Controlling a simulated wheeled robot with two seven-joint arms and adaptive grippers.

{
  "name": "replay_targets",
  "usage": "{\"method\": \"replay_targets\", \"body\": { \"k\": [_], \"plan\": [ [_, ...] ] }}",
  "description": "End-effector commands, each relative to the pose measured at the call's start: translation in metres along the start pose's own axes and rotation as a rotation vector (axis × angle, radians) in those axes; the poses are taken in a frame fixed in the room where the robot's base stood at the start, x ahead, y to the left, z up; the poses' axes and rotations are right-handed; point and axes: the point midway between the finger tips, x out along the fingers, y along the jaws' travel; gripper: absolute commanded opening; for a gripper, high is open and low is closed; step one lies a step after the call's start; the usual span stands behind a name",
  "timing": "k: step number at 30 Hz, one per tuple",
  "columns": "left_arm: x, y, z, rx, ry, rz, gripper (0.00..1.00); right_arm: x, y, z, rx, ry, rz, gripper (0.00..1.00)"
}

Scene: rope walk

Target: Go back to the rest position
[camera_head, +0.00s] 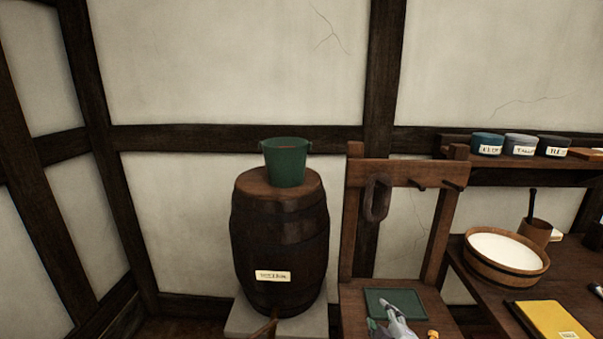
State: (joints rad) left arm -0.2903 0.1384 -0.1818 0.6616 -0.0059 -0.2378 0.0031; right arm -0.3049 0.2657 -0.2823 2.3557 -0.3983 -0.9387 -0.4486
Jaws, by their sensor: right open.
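My right gripper (390,312) shows small at the bottom edge, right of centre, over the front of a wooden stand. It is open, and I see nothing held in it. Its tip overlaps a dark green mat (405,298) on the stand's top; I cannot tell whether it touches. My left gripper is not in view.
A labelled barrel (280,240) stands left with a green bucket (287,163) on top. The wooden stand (352,300) has pegs and a hanging dark ring (376,200). At right, a table (492,295) holds a bowl (480,267) and a yellow book (549,320). Labelled tins (521,145) line a shelf.

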Motion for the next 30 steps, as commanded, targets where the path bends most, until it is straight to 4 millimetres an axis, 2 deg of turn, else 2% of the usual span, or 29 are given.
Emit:
{"method": "replay_targets", "body": {
  "k": [3,8,15,21,30],
  "plan": [
    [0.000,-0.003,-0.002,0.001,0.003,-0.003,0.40,-0.008,-0.022,0.025,0.122,-0.088,-0.088,0.43],
    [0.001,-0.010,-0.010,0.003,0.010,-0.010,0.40,-0.024,-0.052,0.056,0.279,-0.212,-0.201,0.43],
    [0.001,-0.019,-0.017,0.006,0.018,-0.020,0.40,-0.059,-0.097,0.095,0.495,-0.408,-0.357,0.43],
    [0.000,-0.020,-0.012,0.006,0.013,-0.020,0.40,-0.086,-0.123,0.114,0.617,-0.536,-0.448,0.43],
    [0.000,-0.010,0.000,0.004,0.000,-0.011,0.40,-0.118,-0.147,0.129,0.729,-0.670,-0.535,0.43]
  ]
}}
